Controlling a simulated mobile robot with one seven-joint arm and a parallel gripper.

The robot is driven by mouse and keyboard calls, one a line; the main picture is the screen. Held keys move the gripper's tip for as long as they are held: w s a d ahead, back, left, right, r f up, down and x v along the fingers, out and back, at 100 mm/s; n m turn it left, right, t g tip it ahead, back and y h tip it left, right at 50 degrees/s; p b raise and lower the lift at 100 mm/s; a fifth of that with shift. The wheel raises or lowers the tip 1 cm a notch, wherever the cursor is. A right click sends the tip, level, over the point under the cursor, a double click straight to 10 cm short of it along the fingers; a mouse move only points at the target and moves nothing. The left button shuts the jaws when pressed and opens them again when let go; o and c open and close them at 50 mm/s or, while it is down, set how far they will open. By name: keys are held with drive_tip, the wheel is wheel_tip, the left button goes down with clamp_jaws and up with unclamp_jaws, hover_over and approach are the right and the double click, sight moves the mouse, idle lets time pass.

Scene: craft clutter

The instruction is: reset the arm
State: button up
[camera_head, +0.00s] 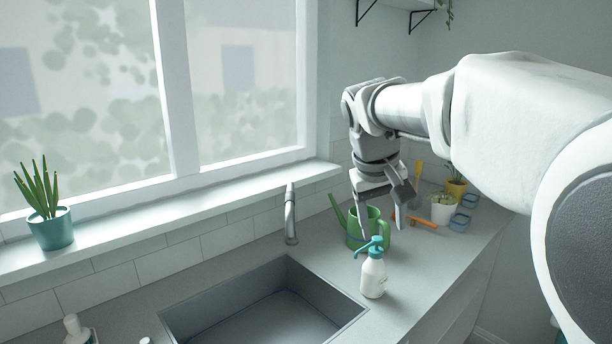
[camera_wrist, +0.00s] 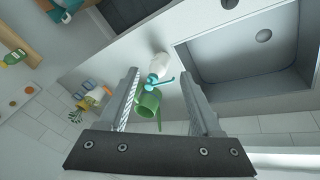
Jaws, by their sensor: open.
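My gripper (camera_head: 381,218) hangs from my arm over the counter, right of the sink. Its fingers are spread and point down; in the wrist view the two jaws (camera_wrist: 160,101) stand wide apart with nothing held. A green watering can (camera_head: 366,228) stands on the counter just behind and below the fingers; it shows between the jaws in the wrist view (camera_wrist: 148,104). A white spray bottle with a teal top (camera_head: 373,275) stands upright in front of the can. In the wrist view the bottle (camera_wrist: 159,65) lies beyond the can.
The sink (camera_head: 270,310) is left of the bottle, with a tap (camera_head: 290,215) behind it. Potted plants (camera_head: 442,207), small blue containers (camera_head: 460,221) and an orange tool (camera_head: 424,222) crowd the right back. A potted plant (camera_head: 52,228) stands on the windowsill.

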drive_tip(key=s+f+t+y, duration=0.1)
drive_tip(key=s+f, duration=0.3)
drive_tip(key=s, duration=0.7)
drive_tip(key=s+f+m+t+y, duration=0.1)
drive_tip(key=s+f, duration=0.3)
drive_tip(key=s, duration=0.8)
drive_tip(key=shift+d+y, duration=0.25)
drive_tip(key=shift+y, duration=0.05)
